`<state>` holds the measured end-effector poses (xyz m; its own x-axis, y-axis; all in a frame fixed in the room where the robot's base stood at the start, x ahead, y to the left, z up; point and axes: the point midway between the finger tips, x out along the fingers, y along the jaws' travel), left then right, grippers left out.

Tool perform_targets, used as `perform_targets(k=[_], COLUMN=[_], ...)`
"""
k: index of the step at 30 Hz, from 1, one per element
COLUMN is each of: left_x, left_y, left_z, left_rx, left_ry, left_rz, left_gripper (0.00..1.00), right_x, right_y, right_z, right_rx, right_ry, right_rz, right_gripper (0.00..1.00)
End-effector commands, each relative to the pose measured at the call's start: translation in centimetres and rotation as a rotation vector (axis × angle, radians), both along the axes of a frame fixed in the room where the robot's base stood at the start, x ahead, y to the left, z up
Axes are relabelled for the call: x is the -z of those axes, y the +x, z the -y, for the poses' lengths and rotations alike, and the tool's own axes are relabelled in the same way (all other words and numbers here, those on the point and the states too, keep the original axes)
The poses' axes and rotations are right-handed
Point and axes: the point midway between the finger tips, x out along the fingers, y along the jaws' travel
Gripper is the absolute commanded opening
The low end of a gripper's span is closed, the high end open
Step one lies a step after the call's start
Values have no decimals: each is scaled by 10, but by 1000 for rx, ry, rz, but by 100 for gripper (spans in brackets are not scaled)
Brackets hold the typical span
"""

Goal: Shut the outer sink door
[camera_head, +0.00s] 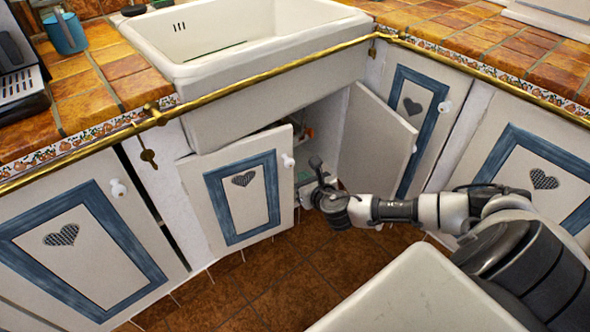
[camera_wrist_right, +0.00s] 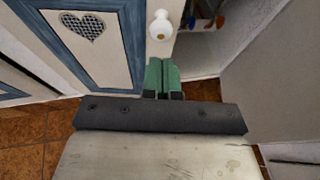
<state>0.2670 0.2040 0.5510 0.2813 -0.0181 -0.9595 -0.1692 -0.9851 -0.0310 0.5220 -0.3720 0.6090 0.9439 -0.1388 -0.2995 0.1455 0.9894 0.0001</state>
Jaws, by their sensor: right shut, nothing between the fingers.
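The left door under the sink (camera_head: 241,195) is cream with a blue frame and a heart grille, and stands partly open. Its white knob (camera_head: 288,160) is near its free edge. The right door under the sink (camera_head: 376,145) is swung out too, its plain inner face showing. My right gripper (camera_head: 304,178) is between the two doors, close to the left door's free edge. In the right wrist view its green fingers (camera_wrist_right: 162,76) are shut and empty, just below the knob (camera_wrist_right: 161,26) of the left door (camera_wrist_right: 95,35). I cannot tell whether they touch the door. My left gripper is out of view.
The white sink (camera_head: 235,45) sits above, with a brass rail (camera_head: 270,75) along the counter front. Closed cabinet doors stand at left (camera_head: 80,250) and right (camera_head: 540,185). Small items show inside the open cabinet. Tiled floor (camera_head: 265,275) is clear before the left door.

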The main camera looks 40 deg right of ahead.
Motion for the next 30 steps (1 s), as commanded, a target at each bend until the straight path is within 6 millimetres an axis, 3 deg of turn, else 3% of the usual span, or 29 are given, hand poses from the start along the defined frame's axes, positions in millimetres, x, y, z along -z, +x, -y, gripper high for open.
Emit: perform_targets(k=[6, 12, 25, 30], left_x=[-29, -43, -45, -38], left_y=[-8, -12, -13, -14], left_z=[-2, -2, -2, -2], left_rx=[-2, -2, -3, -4], left_ry=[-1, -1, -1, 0], left_rz=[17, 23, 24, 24], left_gripper=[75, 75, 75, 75], right_x=[7, 7, 7, 8], right_y=[38, 55, 59, 77], right_z=[5, 8, 9, 15], right_rx=[2, 0, -2, -54], right_ry=[1, 1, 0, -2], right_rz=[2, -1, -1, 2], right_gripper=[0, 0, 0, 0])
